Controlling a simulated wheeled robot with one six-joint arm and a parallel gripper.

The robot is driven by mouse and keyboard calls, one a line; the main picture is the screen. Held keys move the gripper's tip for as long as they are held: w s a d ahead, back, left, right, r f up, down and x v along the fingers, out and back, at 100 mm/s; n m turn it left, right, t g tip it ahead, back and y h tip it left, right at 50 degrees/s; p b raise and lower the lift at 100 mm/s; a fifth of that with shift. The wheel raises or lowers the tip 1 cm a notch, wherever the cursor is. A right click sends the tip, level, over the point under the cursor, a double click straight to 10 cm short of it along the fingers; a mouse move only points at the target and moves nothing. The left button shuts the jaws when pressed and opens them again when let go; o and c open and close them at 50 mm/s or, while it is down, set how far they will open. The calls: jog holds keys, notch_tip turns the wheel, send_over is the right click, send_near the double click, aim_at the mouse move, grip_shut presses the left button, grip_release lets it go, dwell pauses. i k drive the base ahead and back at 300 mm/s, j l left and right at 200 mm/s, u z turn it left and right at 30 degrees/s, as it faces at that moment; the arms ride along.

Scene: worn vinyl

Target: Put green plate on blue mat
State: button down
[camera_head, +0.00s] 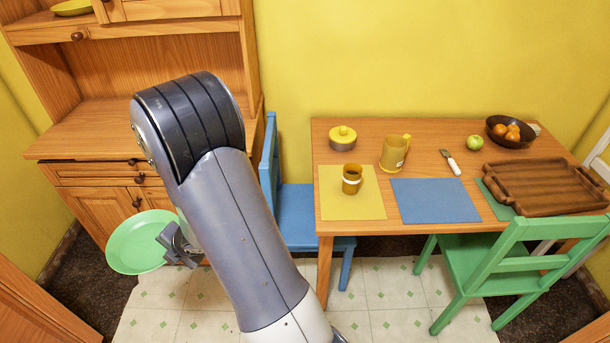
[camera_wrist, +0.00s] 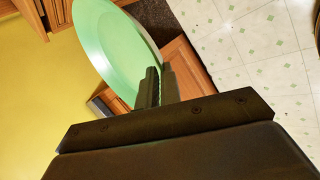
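The green plate (camera_head: 137,242) is at the left in the head view, in front of the wooden hutch and up off the floor. My gripper (camera_head: 172,243) is at its right edge and looks shut on the rim. In the wrist view the plate (camera_wrist: 108,45) rises tilted from between the fingers (camera_wrist: 154,88), which pinch its edge. The blue mat (camera_head: 434,200) lies flat and bare on the wooden table, at the front, between the yellow mat (camera_head: 366,205) and a brown tray.
A brown cup (camera_head: 352,179) stands on the yellow mat. The tray (camera_head: 546,186) covers much of a green mat. A blue chair (camera_head: 296,208) and green chair (camera_head: 500,263) flank the table.

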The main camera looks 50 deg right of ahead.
aim_at(442, 197)
jog(key=k+z, duration=0.1)
jog(key=z, duration=0.3)
jog(key=k+z, duration=0.1)
jog(key=z, duration=0.3)
jog(key=l+z, duration=0.1)
jog(key=z, duration=0.3)
jog(key=i+z, duration=0.15)
jog(key=z, duration=0.2)
jog(key=i+z, duration=0.15)
jog(key=z, duration=0.2)
jog(key=i+z, duration=0.1)
jog(key=z, duration=0.25)
jog(key=i+j, duration=0.25)
jog(key=i, duration=0.25)
